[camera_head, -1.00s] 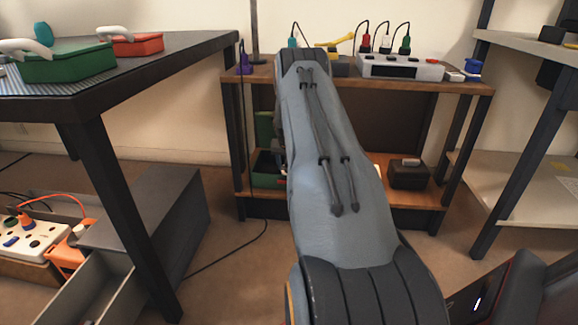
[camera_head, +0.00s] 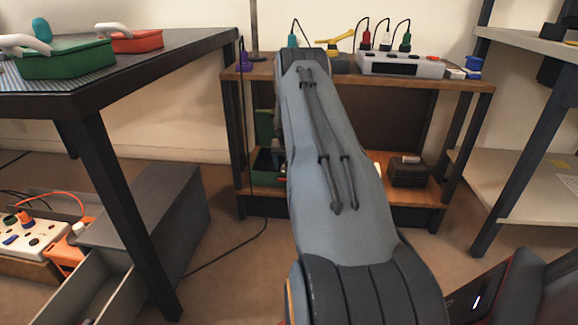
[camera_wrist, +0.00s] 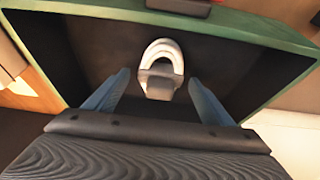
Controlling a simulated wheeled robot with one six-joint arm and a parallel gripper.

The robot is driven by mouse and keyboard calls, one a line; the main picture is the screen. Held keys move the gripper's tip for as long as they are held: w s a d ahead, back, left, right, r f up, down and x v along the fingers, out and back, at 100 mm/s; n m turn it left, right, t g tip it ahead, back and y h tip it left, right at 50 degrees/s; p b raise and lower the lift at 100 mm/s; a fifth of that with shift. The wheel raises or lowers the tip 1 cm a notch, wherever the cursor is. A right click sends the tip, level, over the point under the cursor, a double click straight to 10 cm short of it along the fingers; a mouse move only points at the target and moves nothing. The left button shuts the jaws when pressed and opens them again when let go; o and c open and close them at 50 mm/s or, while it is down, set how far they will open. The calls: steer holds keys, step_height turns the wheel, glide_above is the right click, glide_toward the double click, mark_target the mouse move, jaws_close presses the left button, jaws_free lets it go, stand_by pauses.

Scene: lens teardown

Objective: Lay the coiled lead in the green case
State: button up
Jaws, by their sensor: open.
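The green case stands open on the lower shelf of the brown bench, partly hidden behind my arm in the head view (camera_head: 268,178). In the wrist view its green rim (camera_wrist: 235,30) frames a dark interior. A white, U-shaped bundle with a grey middle, apparently the coiled lead (camera_wrist: 163,50), lies inside the case. My gripper (camera_wrist: 158,82) is open above the case, one blue finger on each side of the bundle, with a gap visible on both sides. My gripper is hidden in the head view.
A table at left holds a green case (camera_head: 66,63) and a red case (camera_head: 137,43). A dark box (camera_head: 408,174) sits right on the lower shelf. A grey device (camera_head: 402,66) and several plugs stand on the bench top. A white socket strip (camera_head: 30,237) lies low at left.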

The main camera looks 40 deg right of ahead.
steer(key=p+v, duration=0.3)
steer(key=v, duration=0.4)
steer(key=shift+a+r+p, duration=0.1)
steer(key=shift+r+p, duration=0.25)
